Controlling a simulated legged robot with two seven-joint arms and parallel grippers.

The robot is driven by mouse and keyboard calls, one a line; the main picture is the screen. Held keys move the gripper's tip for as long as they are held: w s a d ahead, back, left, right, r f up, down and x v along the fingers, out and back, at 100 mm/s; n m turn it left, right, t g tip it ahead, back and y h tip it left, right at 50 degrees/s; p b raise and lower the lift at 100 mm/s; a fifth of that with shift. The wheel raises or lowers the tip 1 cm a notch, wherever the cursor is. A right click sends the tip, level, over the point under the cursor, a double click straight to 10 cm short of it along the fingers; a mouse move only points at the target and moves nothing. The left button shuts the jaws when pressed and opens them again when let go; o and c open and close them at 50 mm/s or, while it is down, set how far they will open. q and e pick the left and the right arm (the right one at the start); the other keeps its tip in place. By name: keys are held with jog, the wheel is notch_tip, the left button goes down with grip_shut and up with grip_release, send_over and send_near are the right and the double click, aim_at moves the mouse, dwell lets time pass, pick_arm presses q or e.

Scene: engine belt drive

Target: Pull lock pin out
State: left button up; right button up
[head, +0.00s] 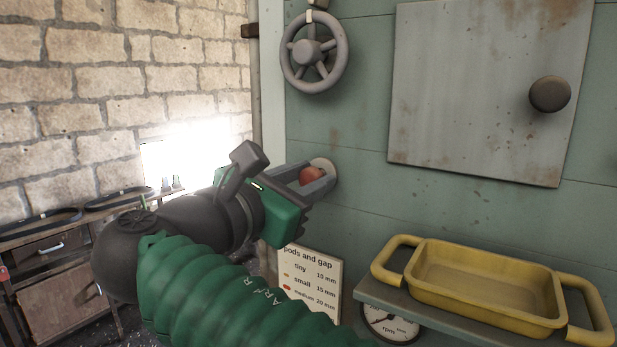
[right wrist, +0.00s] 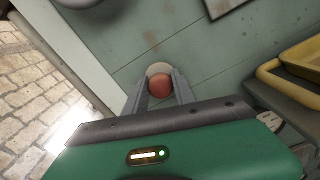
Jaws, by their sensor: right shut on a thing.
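The lock pin shows as a round red knob (head: 311,175) in front of a pale round plate (head: 323,166) on the green wall panel. My right gripper (head: 318,181) has its two grey fingers on either side of the knob and is shut on it. In the right wrist view the red knob (right wrist: 160,86) sits between the fingertips, with the pale plate (right wrist: 158,69) just behind it. Any shaft of the pin is hidden behind the knob. My left gripper is not in view.
A grey handwheel (head: 314,52) is above the gripper. A metal door (head: 480,90) with a dark knob (head: 549,94) is at upper right. A yellow tray (head: 480,303) sits on a shelf over an rpm gauge (head: 389,325). A sign (head: 309,283) hangs below the gripper. A workbench (head: 60,270) with belts is at left.

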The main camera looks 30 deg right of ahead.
jog(key=shift+s+d+r, duration=0.1)
jog(key=shift+d, duration=0.05)
grip_shut()
jog(key=shift+r, duration=0.2)
dwell(0.5)
